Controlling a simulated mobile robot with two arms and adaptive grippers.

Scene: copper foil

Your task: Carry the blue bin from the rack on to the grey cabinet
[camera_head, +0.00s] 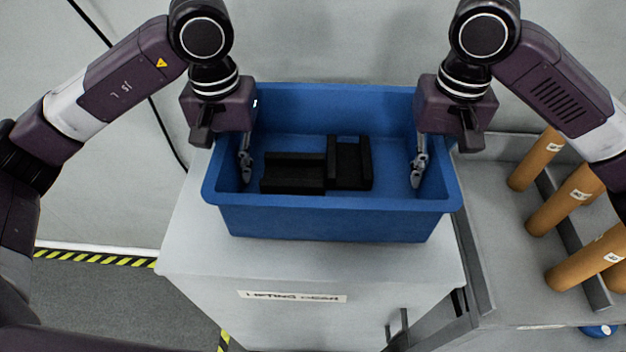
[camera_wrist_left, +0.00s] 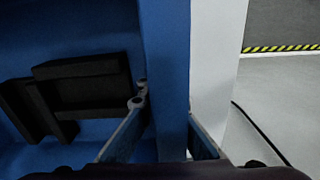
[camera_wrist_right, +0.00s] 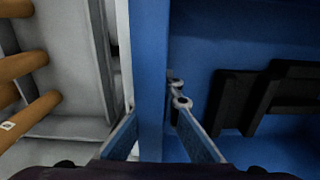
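The blue bin (camera_head: 335,222) is upright over the top of the grey cabinet (camera_head: 190,235), which bears a label on its front. It looks level; whether it rests fully on the top cannot be told. My left gripper (camera_head: 246,165) has its fingers on both sides of the bin's left wall, close against it, as the left wrist view (camera_wrist_left: 168,110) shows. My right gripper (camera_head: 418,165) pinches the right wall the same way in the right wrist view (camera_wrist_right: 150,105). The outer fingers are hidden in the head view. Two black blocks (camera_head: 293,172) (camera_head: 350,163) lie inside the bin.
A grey rack (camera_head: 490,210) with several brown cylinders (camera_head: 537,158) stands to the right, next to the cabinet. A blue round item (camera_head: 598,330) shows at lower right. A wall is close behind. Open floor with yellow-black tape (camera_head: 95,258) lies to the left.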

